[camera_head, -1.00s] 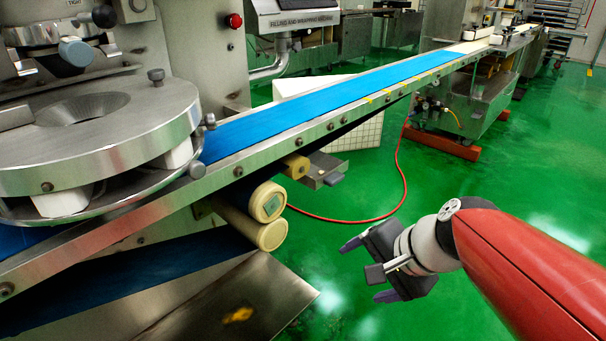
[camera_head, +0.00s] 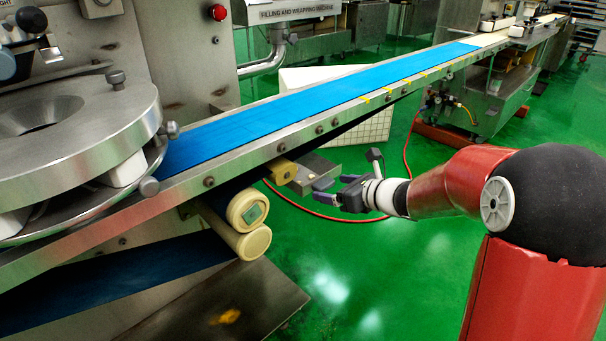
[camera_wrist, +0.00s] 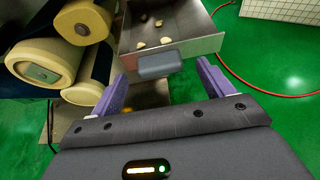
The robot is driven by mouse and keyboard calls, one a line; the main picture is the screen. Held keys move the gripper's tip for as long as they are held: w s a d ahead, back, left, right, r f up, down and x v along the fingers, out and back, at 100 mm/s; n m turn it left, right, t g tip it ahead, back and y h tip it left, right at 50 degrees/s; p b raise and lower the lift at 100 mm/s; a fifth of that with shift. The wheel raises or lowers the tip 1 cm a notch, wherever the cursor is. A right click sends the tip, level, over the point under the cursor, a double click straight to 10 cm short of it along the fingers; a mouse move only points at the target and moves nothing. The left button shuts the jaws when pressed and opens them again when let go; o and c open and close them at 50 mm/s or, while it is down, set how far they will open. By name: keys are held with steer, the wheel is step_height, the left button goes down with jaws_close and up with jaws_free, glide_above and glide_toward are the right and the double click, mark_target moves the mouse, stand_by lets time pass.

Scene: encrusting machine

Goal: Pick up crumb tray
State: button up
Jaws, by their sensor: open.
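The crumb tray (camera_head: 309,175) is a shallow metal tray under the conveyor's near side. In the wrist view the crumb tray (camera_wrist: 200,46) has a grey handle (camera_wrist: 159,65) on its front and a few pale crumbs inside. My gripper (camera_head: 326,191) is at the tray's front, to its right in the head view. In the wrist view my gripper (camera_wrist: 160,86) is open, with its purple fingers to the left and right of the handle. I cannot tell whether either finger touches it. The tray's far end is hidden.
The blue conveyor belt (camera_head: 330,90) runs above the tray. Cream rollers (camera_head: 248,208) sit left of it, with a metal sheet (camera_head: 245,305) below. A red hose (camera_head: 300,206) crosses the green floor behind my gripper. A white tiled box (camera_head: 372,130) stands beyond.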

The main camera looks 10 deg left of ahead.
steer(key=x, duration=0.2)
steer(key=shift+w+a+f, duration=0.15)
steer(key=shift+f, duration=0.05)
steer(key=c, duration=1.1)
steer(key=shift+c, duration=0.4)
steer(key=shift+w+r, duration=0.1)
steer(key=shift+r, duration=0.05)
